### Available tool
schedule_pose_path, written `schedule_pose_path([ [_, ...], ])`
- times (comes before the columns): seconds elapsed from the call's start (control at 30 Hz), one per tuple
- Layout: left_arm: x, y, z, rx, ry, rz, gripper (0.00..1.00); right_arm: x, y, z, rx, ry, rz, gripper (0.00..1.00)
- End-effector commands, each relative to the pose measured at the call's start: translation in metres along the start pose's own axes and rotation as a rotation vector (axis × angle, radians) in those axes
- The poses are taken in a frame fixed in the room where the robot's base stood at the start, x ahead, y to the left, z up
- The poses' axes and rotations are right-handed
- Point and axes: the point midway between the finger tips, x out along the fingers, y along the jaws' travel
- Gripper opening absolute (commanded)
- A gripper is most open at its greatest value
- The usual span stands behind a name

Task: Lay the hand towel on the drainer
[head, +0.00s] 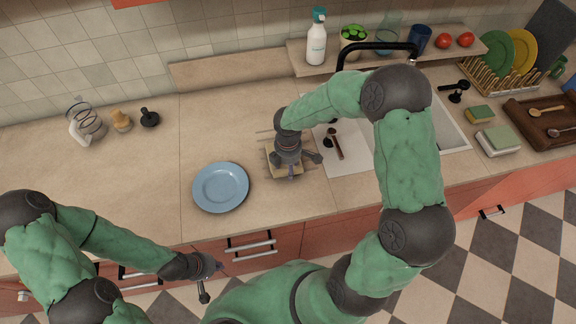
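A small pale yellow flat piece (285,171), which looks like the hand towel, lies under my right gripper (291,171). It seems to rest on a thin wire rack, possibly the drainer (264,131), on the counter left of the sink. My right gripper points down at the yellow piece, and my wrist and arm cover most of both. I cannot tell whether its fingers are closed on the piece. My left gripper (219,265) is low in front of the counter's front edge, below the blue plate, with nothing visible in it. Its finger opening is unclear.
A blue plate (220,187) lies left of the rack. A sink (445,130) with a black tap (375,46) is to the right, partly behind my arm. A wooden dish rack (487,82) holds plates. Sponges (480,114) lie beside the sink. The left counter is mostly clear.

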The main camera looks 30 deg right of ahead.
Motion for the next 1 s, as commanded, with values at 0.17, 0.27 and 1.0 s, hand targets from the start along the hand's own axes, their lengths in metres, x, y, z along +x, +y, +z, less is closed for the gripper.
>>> schedule_pose_path([
  [0.17,0.000,0.000,0.000,0.000,0.000,0.000,0.00,0.000,0.000,0.000,0.000,0.000,0.000,0.61],
  [0.27,-0.001,0.000,0.000,0.000,0.000,0.000,0.00,-0.001,0.000,0.000,0.000,0.000,0.000,0.61],
  [1.0,-0.016,0.006,0.001,0.000,0.000,0.000,0.00,-0.113,0.001,0.000,-0.001,0.000,0.003,0.61],
])
